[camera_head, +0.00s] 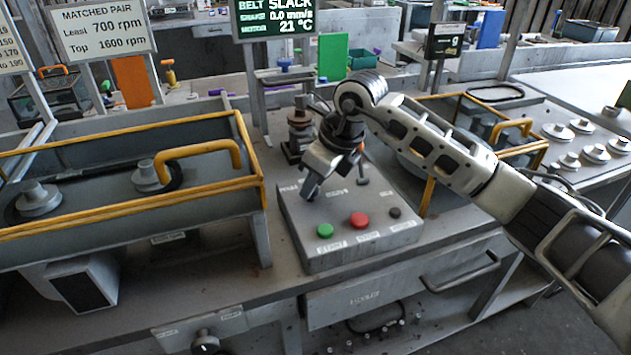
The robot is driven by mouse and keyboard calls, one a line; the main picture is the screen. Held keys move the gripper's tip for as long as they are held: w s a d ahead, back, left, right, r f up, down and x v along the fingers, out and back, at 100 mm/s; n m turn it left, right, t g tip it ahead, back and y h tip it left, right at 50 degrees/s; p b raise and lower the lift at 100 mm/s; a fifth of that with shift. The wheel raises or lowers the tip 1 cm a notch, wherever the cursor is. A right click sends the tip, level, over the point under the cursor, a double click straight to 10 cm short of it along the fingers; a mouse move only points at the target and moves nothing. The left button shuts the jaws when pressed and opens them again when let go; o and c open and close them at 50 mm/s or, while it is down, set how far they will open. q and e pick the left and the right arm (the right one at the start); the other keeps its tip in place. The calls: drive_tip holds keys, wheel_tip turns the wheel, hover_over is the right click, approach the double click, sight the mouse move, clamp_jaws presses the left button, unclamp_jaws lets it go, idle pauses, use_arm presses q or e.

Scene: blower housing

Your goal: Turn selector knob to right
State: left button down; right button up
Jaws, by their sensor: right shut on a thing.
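A grey control box (350,248) stands on the bench near the middle of the head view. Its sloped top carries a green button (325,230), a red button (359,220) and a small dark button (394,213). My right gripper (312,188) reaches in from the right and points down at the upper left of this top, between two small labels. It is shut on the selector knob there. The fingers hide the knob, so its pointing direction cannot be read. A small dark switch (362,176) stands to the right of the gripper. My left gripper is out of view.
A yellow-railed guard (230,183) with a raised handle stands left of the box. Another yellow-railed guard (425,197) is close behind my right forearm. A dark post-like fixture (299,132) stands behind the box.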

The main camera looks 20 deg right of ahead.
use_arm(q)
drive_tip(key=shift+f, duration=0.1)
use_arm(e)
drive_tip(key=shift+m+h, duration=0.3)
drive_tip(key=shift+m, duration=0.5)
drive_tip(key=shift+t, duration=0.4)
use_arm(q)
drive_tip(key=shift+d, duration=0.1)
use_arm(e)
drive_tip(key=o, duration=1)
use_arm(q)
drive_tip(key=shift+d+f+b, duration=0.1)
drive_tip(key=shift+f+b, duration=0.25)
drive_tip(key=shift+b, duration=0.7)
use_arm(e)
drive_tip(key=shift+v, duration=8.05)
drive_tip(key=shift+a, duration=0.1)
